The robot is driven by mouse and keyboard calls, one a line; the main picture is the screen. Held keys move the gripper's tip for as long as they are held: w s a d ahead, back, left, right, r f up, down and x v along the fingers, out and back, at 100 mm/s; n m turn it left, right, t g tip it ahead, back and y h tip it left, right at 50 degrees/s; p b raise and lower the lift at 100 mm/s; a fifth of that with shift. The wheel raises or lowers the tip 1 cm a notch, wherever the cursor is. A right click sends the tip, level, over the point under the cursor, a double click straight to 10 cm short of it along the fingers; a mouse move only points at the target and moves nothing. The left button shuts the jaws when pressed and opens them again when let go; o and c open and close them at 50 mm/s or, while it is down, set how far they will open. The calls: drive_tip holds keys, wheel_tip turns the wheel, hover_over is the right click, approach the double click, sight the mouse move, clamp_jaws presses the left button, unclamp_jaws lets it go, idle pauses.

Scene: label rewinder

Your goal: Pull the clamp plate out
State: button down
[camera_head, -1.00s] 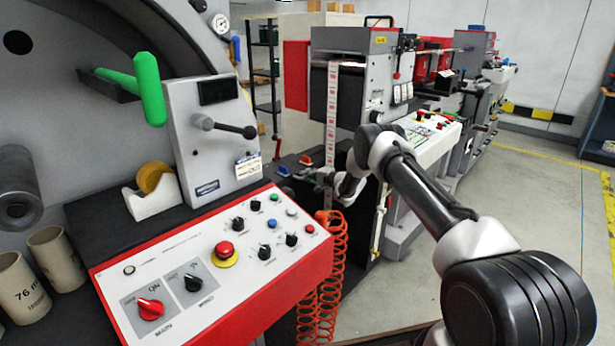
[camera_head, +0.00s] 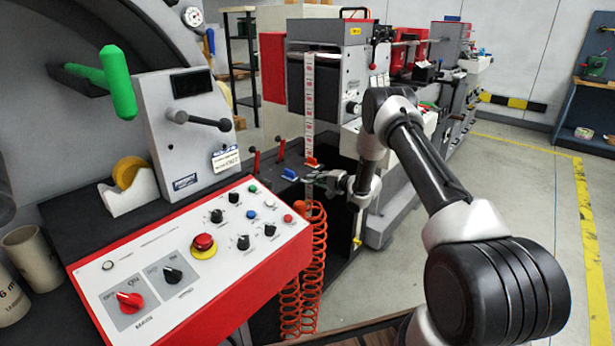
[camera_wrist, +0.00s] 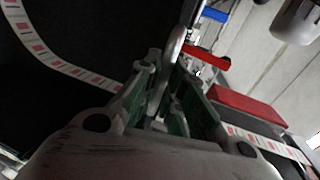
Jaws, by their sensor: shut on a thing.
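The clamp plate is mostly hidden by my fingers. A thin grey metal bar (camera_wrist: 179,42), likely its handle, stands between my fingertips in the wrist view. My gripper (camera_wrist: 166,72) is shut on it. In the head view, my gripper (camera_head: 318,181) is small, at the right end of the dark splice table. A blue tab (camera_head: 289,174) and an orange-red tab (camera_head: 311,162) are just left of and behind it. Red (camera_wrist: 207,58) and blue (camera_wrist: 215,14) parts also show beyond the fingertips in the wrist view.
A control panel (camera_head: 190,268) stands in front on the left. Two red levers (camera_head: 280,147) rise left of the tabs. The label strip (camera_head: 309,105) hangs behind the tabs. Coiled orange hoses (camera_head: 315,250) hang below my gripper. Floor (camera_head: 510,200) is clear at right.

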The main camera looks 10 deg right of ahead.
drive_tip(key=shift+s+d+f, duration=0.15)
drive_tip(key=shift+s+d, duration=0.15)
drive_tip(key=shift+s, duration=0.05)
drive_tip(key=c, duration=1.5)
unclamp_jaws()
drive_tip(key=shift+s+d, duration=0.1)
drive_tip(key=v, duration=1.2)
